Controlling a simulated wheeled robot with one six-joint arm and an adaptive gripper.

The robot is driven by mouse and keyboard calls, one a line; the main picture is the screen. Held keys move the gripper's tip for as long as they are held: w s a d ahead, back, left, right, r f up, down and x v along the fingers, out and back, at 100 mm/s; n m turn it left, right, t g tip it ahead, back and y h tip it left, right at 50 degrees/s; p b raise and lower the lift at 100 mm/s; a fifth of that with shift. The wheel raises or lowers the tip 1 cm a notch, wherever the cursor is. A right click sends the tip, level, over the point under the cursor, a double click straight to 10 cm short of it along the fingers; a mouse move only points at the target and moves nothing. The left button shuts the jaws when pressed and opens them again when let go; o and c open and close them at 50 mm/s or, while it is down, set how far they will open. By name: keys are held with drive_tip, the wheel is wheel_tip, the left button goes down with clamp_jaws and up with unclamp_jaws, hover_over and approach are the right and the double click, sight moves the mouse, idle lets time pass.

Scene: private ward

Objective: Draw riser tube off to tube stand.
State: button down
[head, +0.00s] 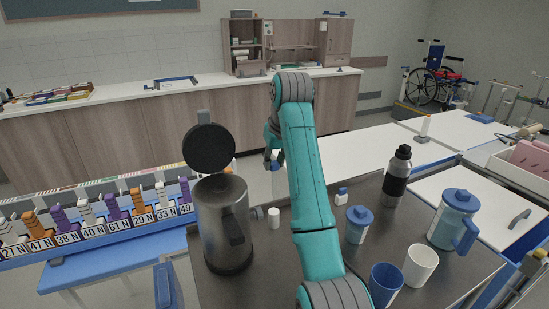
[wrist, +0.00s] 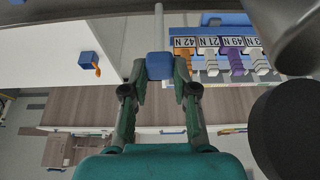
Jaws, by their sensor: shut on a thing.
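My gripper (head: 272,155) is right of the open lid of the dark metal pot (head: 226,228) in the head view. In the wrist view my gripper (wrist: 160,80) is shut on a blue block-like grip (wrist: 160,66).
The pot's black lid (head: 208,148) stands open. A blue rack with numbered, coloured clips (head: 115,215) is at left.

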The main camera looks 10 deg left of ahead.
sight(276, 170)
drive_tip(key=shift+f, duration=3.4)
